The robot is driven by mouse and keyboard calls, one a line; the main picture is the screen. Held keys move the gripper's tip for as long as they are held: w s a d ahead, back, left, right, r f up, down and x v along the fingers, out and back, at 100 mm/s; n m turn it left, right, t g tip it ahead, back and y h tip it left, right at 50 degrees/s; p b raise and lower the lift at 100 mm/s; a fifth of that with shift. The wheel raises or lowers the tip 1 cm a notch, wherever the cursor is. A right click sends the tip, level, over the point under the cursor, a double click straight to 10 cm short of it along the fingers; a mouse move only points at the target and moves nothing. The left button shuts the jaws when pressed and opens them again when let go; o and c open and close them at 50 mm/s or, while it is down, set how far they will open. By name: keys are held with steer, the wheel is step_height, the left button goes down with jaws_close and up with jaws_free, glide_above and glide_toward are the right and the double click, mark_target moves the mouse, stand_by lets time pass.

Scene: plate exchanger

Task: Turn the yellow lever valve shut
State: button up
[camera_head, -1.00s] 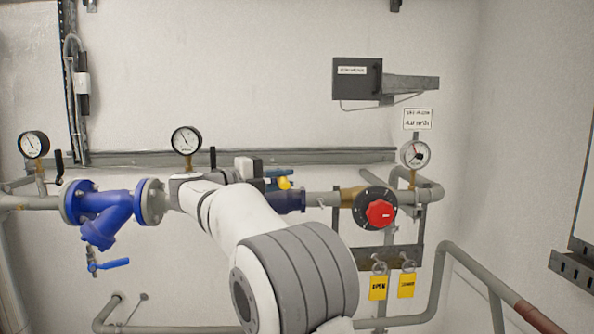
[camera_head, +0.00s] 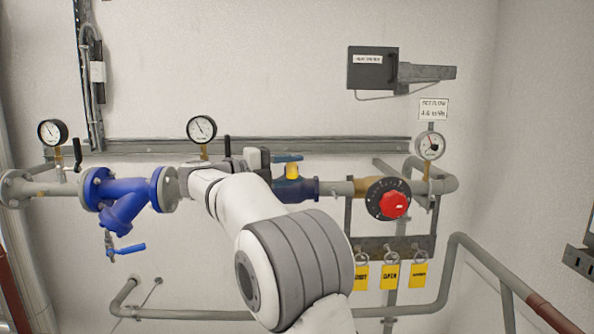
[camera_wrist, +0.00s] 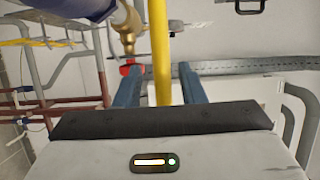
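The yellow lever (camera_wrist: 159,35) runs up the middle of the wrist view. My gripper (camera_wrist: 158,70) has its two blue fingers apart, one on each side of the lever, with a gap showing on both sides. In the head view a short yellow piece of the lever (camera_head: 292,171) shows beside my gripper (camera_head: 286,158), above the dark blue valve body (camera_head: 297,189) on the grey pipe. My arm hides the left part of this valve and most of the lever.
A blue strainer (camera_head: 125,195) with a small blue-handled drain valve (camera_head: 130,249) is on the left. A red knob (camera_head: 394,205) on a black dial is right of the valve. Yellow tags (camera_head: 390,276) hang below. Gauges and a grey box (camera_head: 372,68) are above.

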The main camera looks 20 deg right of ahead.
steer(key=shift+r, duration=0.1)
steer(key=a+b, duration=0.1)
steer(key=a, duration=0.6)
steer(key=shift+s+a, duration=0.3)
steer(key=shift+a, duration=0.05)
